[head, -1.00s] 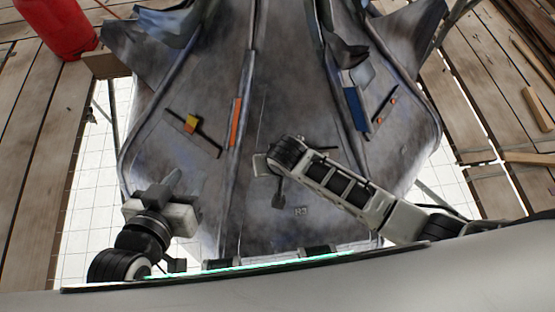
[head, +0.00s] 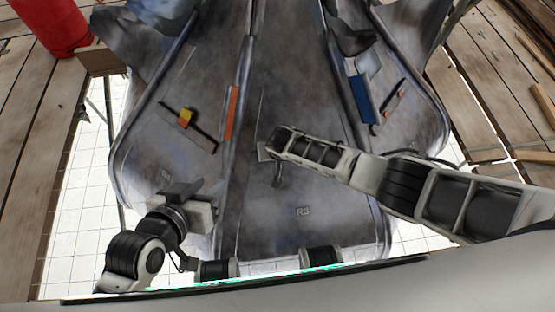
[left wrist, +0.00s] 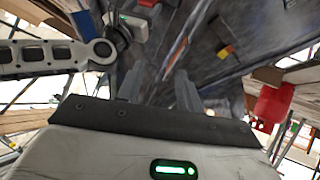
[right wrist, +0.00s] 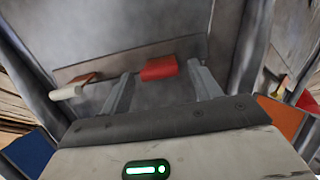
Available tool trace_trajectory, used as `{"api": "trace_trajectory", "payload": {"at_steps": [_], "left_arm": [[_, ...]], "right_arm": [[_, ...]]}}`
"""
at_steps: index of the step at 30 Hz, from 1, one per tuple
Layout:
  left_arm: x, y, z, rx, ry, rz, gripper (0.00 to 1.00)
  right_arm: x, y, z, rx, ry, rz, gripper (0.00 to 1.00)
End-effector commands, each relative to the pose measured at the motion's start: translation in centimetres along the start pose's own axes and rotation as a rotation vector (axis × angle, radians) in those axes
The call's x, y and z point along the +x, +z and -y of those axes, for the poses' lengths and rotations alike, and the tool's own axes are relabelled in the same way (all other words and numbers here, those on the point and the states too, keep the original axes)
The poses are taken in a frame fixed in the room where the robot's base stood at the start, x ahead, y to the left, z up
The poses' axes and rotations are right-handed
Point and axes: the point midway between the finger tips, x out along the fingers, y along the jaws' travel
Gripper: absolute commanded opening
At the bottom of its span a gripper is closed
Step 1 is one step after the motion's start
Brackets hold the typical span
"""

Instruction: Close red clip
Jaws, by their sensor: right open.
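In the right wrist view a red clip (right wrist: 159,68) sits on a dark bar across a grey panel, ahead of and between my right fingers. I cannot tell whether it touches them or how far it is closed. A clip with a white end (right wrist: 68,92) is at the left of the same bar. My right gripper (right wrist: 161,76) is open. In the head view my right arm covers this bar, and the right gripper is mostly hidden. My left gripper (head: 180,190) is low over the left panel, its fingers (left wrist: 158,88) apart and empty in the left wrist view.
An orange strip (head: 232,112) and a blue strip (head: 361,99) mark the ridges beside the middle panel. The left panel bears a yellow-orange clip (head: 186,118); the right one bears small orange clips (head: 387,114). A red cylinder (head: 56,27) stands at back left on planks.

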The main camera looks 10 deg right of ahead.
Motion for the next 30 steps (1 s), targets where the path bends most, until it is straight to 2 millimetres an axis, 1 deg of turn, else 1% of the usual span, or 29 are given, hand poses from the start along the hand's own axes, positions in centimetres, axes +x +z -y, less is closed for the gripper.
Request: {"api": "trace_trajectory", "payload": {"at_steps": [1, 2, 6, 12, 19, 20, 21, 24, 30], "left_arm": [[0.9, 0.7, 0.1, 0.003, 0.009, -0.012, 0.36], [1.1, 0.8, 0.0, 0.004, 0.014, -0.017, 0.36], [0.6, -0.4, -0.6, 0.011, 0.031, -0.092, 0.36], [0.2, -1.2, -0.9, 0.015, 0.04, -0.133, 0.36], [0.1, -1.3, -1.0, 0.015, 0.04, -0.136, 0.36], [0.1, -1.3, -1.0, 0.015, 0.04, -0.136, 0.36], [0.1, -1.3, -1.0, 0.015, 0.04, -0.136, 0.36], [0.1, -1.3, -1.0, 0.015, 0.04, -0.136, 0.36], [0.2, -1.2, -0.9, 0.015, 0.039, -0.136, 0.36]], "right_arm": [[1.7, 0.2, 0.0, -0.002, 0.003, -0.001, 0.63], [2.1, 0.2, 0.0, -0.002, 0.002, -0.002, 0.63], [3.3, 0.1, 0.0, -0.001, 0.001, -0.001, 0.63], [3.8, 0.0, 0.0, -0.001, 0.0, -0.001, 0.63], [3.7, 0.0, 0.0, -0.001, 0.0, 0.0, 0.63], [3.7, 0.0, 0.0, -0.001, 0.0, 0.0, 0.54], [3.7, 0.0, 0.0, -0.001, 0.0, 0.0, 0.43], [3.7, 0.0, 0.0, -0.001, 0.0, 0.0, 0.18], [3.8, 0.0, 0.0, 0.0, 0.0, 0.005, 0.18]]}}
